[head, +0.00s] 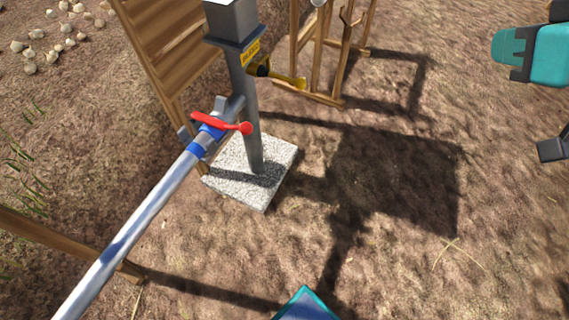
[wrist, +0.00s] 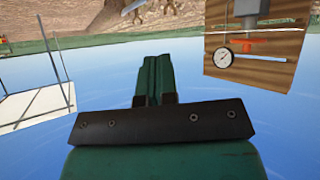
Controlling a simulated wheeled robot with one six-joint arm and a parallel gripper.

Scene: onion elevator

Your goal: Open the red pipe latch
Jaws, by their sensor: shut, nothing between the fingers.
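The red pipe latch (head: 222,123) is a lever with a rounded end, lying across a blue collar on a silver pipe (head: 130,230) beside a grey post. My gripper (wrist: 154,72) shows in the wrist view with its two green fingers together and nothing between them. It points away from the latch area, with open space ahead of its tips. The wrist view also shows an orange-red handle (wrist: 262,42) on a wooden panel at the upper right; I cannot tell whether it is the same latch. In the head view my teal arm parts are at the right edge, well apart from the latch.
The grey post (head: 248,120) stands on a speckled concrete block (head: 270,190) and carries a yellow lever (head: 285,78). Wooden boards (head: 170,50) stand behind. Onions lie at the upper left. A round gauge (wrist: 222,58) is on the wooden panel. Bare soil is free at right.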

